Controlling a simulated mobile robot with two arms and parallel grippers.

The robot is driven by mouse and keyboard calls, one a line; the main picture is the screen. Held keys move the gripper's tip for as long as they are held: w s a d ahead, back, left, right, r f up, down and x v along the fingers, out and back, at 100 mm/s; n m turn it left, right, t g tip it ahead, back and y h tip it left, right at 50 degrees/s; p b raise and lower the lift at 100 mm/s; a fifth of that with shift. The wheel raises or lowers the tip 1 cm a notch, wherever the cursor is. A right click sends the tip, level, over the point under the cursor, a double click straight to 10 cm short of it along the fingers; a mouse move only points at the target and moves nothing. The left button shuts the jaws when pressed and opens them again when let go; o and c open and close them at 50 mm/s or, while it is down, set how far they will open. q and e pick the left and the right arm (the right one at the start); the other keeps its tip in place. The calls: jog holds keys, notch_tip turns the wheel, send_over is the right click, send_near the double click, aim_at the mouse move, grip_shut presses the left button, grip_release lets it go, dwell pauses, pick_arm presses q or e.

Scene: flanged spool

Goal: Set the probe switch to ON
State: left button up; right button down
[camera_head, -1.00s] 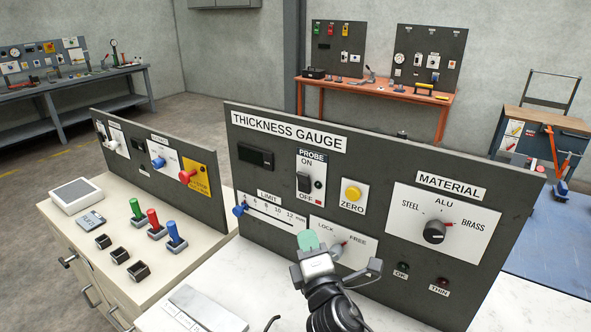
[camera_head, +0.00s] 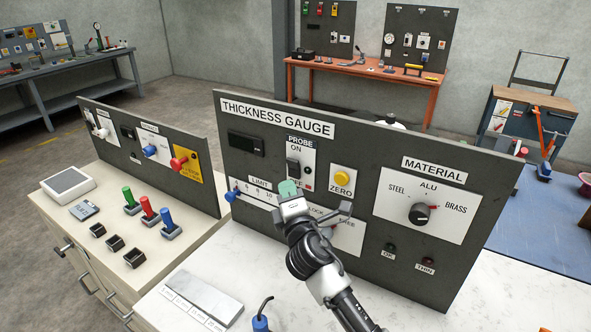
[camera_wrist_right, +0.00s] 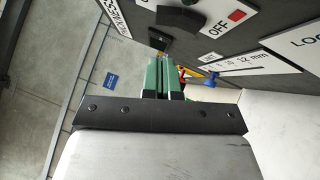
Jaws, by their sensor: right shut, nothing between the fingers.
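The probe switch (camera_head: 293,168) is a black switch on a white plate marked ON above and OFF below, on the dark THICKNESS GAUGE panel (camera_head: 255,190). Which way it is set is hard to tell. In the right wrist view the dark switch (camera_wrist_right: 181,19) shows at the top, left of the OFF label and a red square. My right gripper (camera_head: 289,187) has green fingertips, shut and empty, just below the switch and partly over the lower plate. In the wrist view its fingertips (camera_wrist_right: 165,62) look apart from the switch. My left gripper is out of view.
The blue LIMIT slider (camera_head: 232,195) lies left of my gripper, the yellow ZERO button (camera_head: 342,179) to the right. My right arm partly hides the LOCK/FREE dial plate. The MATERIAL knob (camera_head: 419,213) is farther right. A grey block (camera_head: 205,294) lies on the white bench.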

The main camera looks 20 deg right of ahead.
aim_at(294, 164)
jog(key=w+d, duration=0.1)
jog(key=w+d+r+p, duration=0.1)
jog(key=w, duration=0.1)
jog(key=shift+r, duration=0.2)
jog(key=shift+w+d+p, duration=0.3)
jog(key=shift+d, duration=0.05)
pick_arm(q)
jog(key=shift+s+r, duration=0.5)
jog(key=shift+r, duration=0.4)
pick_arm(e)
jog(key=shift+w, duration=0.1)
jog(key=shift+w+d+r, duration=0.1)
jog(key=shift+d+r, duration=0.1)
jog(key=shift+r, duration=0.05)
